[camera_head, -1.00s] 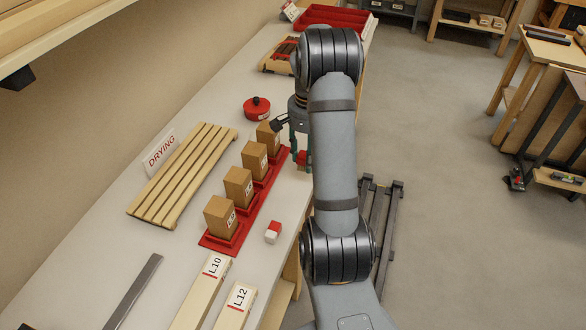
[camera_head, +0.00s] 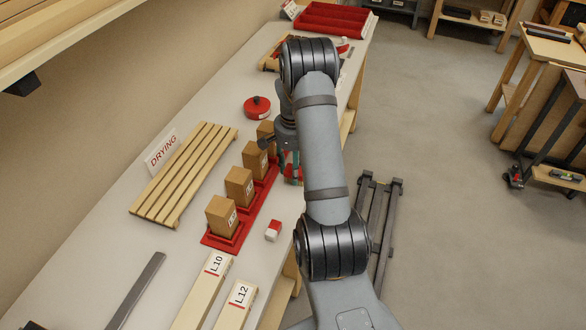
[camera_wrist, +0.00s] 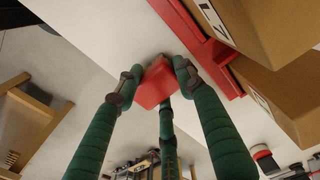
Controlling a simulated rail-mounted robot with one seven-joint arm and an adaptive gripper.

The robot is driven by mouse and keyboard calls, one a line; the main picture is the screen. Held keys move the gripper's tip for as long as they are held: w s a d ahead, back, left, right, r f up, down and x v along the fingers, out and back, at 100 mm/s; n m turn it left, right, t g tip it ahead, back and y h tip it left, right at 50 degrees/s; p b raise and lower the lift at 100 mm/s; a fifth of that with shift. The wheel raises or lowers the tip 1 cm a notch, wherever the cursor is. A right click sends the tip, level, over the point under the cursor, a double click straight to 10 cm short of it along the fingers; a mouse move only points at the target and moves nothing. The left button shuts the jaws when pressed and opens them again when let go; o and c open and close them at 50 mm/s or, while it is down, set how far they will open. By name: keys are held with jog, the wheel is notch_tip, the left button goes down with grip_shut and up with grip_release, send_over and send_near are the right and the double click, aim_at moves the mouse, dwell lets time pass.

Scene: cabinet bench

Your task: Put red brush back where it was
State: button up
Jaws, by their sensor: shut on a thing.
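My gripper (camera_head: 291,172) is over the bench's right edge, beside the red strip with brown boxes. In the wrist view my gripper (camera_wrist: 157,78) has its green fingers closed around a red, block-like thing, which I take to be the red brush (camera_wrist: 153,87). In the head view the red brush (camera_head: 294,178) is mostly hidden behind my arm and fingers. It is close to the bench top; I cannot tell whether it touches.
Several brown boxes (camera_head: 239,186) stand on the red strip (camera_head: 213,241). A small red-and-white block (camera_head: 273,230) lies nearer. Left are a slatted drying rack (camera_head: 184,172) and a red round lidded thing (camera_head: 257,107). Beams (camera_head: 204,292) lie in front. A red tray (camera_head: 335,20) is at the back.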

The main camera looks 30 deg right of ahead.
jog(key=o, duration=1.3)
jog(key=shift+f, duration=0.1)
jog(key=shift+o, duration=0.2)
jog(key=shift+r+p, duration=0.35)
jog(key=shift+w+r, duration=0.1)
jog(key=shift+r, duration=0.25)
notch_tip(320, 180, up, 11)
jog(key=b, duration=0.1)
jog(key=shift+c, duration=0.5)
